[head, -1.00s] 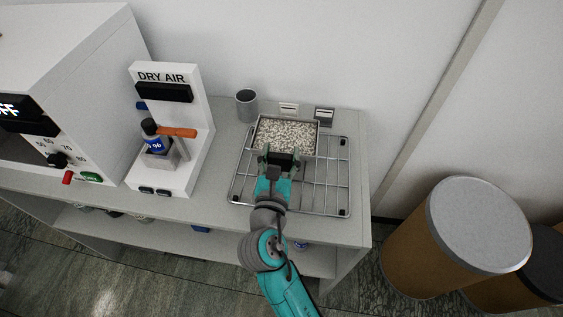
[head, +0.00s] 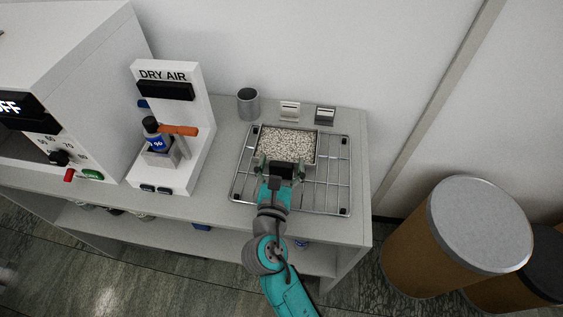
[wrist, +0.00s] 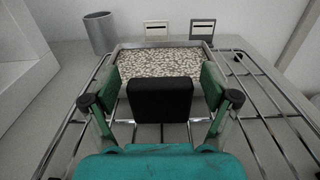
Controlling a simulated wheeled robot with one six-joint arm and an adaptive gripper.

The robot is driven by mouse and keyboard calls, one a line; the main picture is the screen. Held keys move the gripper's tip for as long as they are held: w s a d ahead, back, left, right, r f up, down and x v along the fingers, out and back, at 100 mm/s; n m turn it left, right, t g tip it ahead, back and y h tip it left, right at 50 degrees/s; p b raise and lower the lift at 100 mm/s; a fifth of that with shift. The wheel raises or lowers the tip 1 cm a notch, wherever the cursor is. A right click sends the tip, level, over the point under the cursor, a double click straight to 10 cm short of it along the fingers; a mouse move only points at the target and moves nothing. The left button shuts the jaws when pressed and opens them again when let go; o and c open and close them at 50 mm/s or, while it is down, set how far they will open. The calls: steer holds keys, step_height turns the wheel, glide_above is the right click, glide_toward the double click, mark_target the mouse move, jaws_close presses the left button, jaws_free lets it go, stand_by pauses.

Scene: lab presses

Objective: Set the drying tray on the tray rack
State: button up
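The drying tray (head: 260,146) is a shallow metal tray filled with pale pellets. It appears to rest level on the back part of the wire tray rack (head: 328,187). In the wrist view, the tray (wrist: 124,54) lies straight ahead, with rack (wrist: 265,98) wires on both sides. A black block (wrist: 160,100), apparently the tray's handle, faces me. My gripper (head: 282,169) is open, with one finger on each side of this block. The wrist view shows narrow gaps between the block and the fingers of my gripper (wrist: 160,88). The tray's underside is hidden.
A grey cup (head: 248,104) and two small label holders (head: 290,110) (head: 325,115) stand behind the rack. The dry air stand (head: 178,90) with a bottle (head: 153,135) is to the left, beside a white oven (head: 60,60). Drums (head: 470,240) stand right of the bench.

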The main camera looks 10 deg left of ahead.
steer(key=shift+s+r, duration=0.15)
steer(key=s, duration=1.1)
steer(key=shift+s+a, duration=0.2)
steer(key=shift+s, duration=0.15)
